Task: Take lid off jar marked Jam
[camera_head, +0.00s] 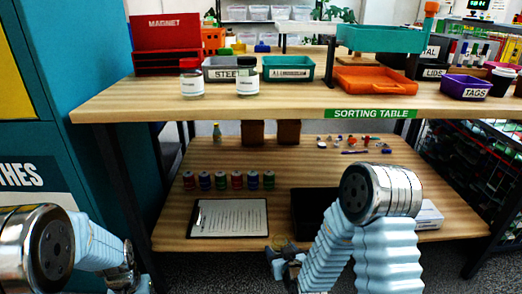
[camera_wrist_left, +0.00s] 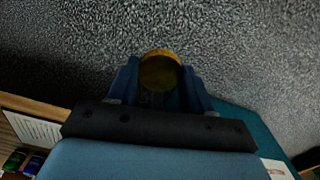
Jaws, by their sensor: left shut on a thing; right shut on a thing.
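In the left wrist view my left gripper (camera_wrist_left: 160,73) is shut on a round thing with a golden top (camera_wrist_left: 160,69), held between its two blue fingers. Its lower part is dark; whether it is a lid alone or a lidded jar I cannot tell. In the head view my right gripper (camera_head: 284,256) is low in front of the lower shelf, shut on a small, olive, glassy-looking thing (camera_head: 279,243), too small to identify. Two jars with white labels, a left one (camera_head: 192,84) and a right one (camera_head: 247,82), stand on the sorting table. I cannot read "Jam" anywhere.
The sorting table (camera_head: 290,108) carries a grey bin (camera_head: 221,75), a green bin (camera_head: 289,75) and an orange tray (camera_head: 375,82). The lower shelf (camera_head: 176,214) holds several cans (camera_head: 221,181), a clipboard (camera_head: 229,218) and a black bin (camera_head: 308,207). A teal cabinet (camera_head: 85,95) stands at left.

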